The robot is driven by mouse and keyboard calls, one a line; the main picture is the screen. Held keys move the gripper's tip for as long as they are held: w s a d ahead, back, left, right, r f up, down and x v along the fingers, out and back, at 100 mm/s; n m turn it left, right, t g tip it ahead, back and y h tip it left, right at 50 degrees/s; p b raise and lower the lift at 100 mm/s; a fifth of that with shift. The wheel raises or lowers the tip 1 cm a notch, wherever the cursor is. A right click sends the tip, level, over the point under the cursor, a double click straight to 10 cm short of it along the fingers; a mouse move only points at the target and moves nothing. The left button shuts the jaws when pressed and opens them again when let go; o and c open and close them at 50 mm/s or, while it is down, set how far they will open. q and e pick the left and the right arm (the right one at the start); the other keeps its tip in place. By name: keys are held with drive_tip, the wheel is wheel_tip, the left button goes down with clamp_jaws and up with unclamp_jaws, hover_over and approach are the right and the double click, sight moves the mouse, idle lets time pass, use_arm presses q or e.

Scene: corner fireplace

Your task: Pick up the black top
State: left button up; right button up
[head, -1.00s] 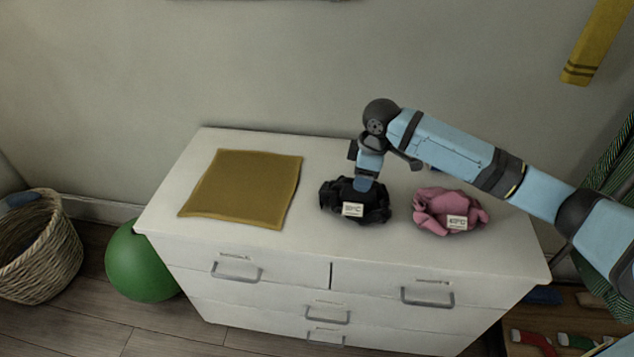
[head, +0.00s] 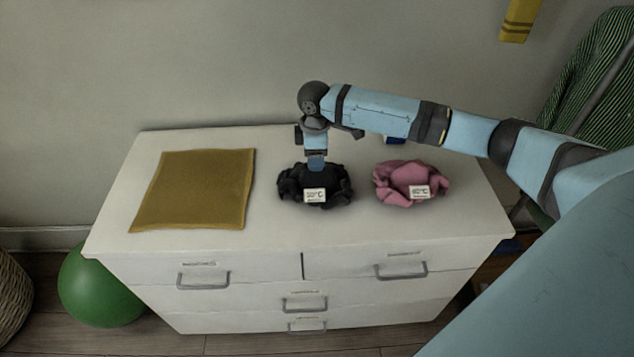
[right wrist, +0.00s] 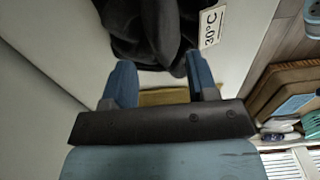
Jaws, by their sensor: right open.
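The black top (head: 290,186) lies crumpled on the white dresser, with a white tag reading 30°C on its front. My right gripper (head: 316,164) points down at the top's upper back part, its fingertips close over the cloth. In the right wrist view the right gripper (right wrist: 160,75) has its two blue fingers spread apart. The black top (right wrist: 145,25) lies just beyond the fingertips there, with no cloth clearly pinched. Whether the fingers touch it, I cannot tell. My left gripper is not in view.
The white dresser (head: 240,250) also bears a crumpled pink garment (head: 405,180) with a tag right of the black top and a flat mustard cloth (head: 195,190) on the left. A green ball (head: 100,285) and a wicker basket (head: 12,300) stand on the floor at left.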

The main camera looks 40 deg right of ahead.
sight(315, 176)
wheel_tip(315, 176, down, 5)
drive_tip(key=shift+a+r, duration=0.1)
drive_tip(key=shift+r, duration=0.05)
clamp_jaws()
drive_tip(key=shift+r, duration=0.2)
